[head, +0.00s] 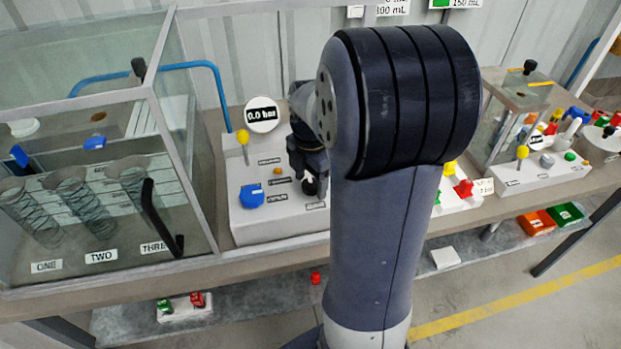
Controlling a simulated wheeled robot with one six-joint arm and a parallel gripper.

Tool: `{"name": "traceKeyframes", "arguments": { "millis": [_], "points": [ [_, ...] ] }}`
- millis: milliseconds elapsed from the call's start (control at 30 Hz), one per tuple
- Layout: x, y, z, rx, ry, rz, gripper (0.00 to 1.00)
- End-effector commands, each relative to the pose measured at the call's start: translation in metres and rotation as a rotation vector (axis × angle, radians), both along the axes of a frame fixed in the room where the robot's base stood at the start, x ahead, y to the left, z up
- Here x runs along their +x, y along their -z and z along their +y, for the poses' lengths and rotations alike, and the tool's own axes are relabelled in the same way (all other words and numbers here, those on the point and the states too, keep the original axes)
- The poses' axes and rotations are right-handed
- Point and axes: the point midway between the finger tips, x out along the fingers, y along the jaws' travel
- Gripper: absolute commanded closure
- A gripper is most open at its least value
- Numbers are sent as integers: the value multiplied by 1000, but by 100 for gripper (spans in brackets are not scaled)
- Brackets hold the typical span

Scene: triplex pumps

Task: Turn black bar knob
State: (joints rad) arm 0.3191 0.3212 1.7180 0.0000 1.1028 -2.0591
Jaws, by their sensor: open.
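The black bar knob (308,187) is on the sloped face of a white control panel (270,225), near its right side. A white pointer mark shows on or beside it. My gripper (306,174) is dark and open, right at the knob and pointing down toward the panel. It partly covers the knob, and I cannot tell whether the fingers are around it or touching it. My arm hides the area just right of the panel.
The panel also carries a 0.0 bar gauge (262,114), a yellow-tipped lever (243,137) and a blue knob (251,196). A glass case (183,140) with springs stands close on the left. A second panel (540,171) is at right.

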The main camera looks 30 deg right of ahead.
Motion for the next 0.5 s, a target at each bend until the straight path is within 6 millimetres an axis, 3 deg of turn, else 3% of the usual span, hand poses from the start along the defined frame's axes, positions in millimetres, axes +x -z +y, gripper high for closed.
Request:
{"name": "traceKeyframes", "arguments": {
  "millis": [233,500],
  "points": [
    [0,1,0,0,0,-1,40],
    [0,0,0,0,0,-1,62]
  ]
}}
